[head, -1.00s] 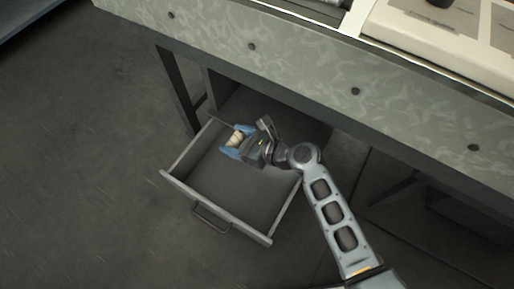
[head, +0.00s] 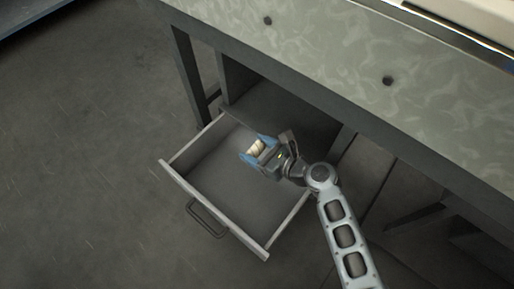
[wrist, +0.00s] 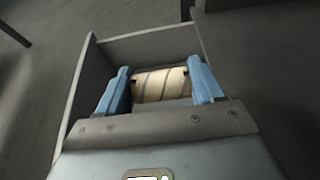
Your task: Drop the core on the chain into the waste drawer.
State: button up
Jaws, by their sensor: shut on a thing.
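The core (head: 257,148) is a short tan roll with darker spiral lines. My gripper (head: 258,151) is shut on it, one blue finger at each end. In the wrist view the core (wrist: 160,84) lies crosswise between the two blue fingers of my gripper (wrist: 161,86). The waste drawer (head: 215,224) is pulled open under the machine and looks empty. In the head view my gripper and the core show over the back part of the drawer. The drawer's walls (wrist: 80,80) also show around the core in the wrist view. The exact height above the drawer floor is hard to tell.
The machine's grey mottled side panel (head: 320,50) runs above the drawer, with a dark frame and leg (head: 190,75) at its left. The drawer's handle (head: 206,218) sticks out at the front. The floor to the left (head: 90,150) is clear.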

jog(key=shift+f, duration=0.1)
jog(key=o, duration=1.1)
jog(key=p+v, duration=0.3)
jog(key=v, duration=0.4)
jog(key=shift+s+d+r, duration=0.2)
jog(key=shift+d, duration=0.1)
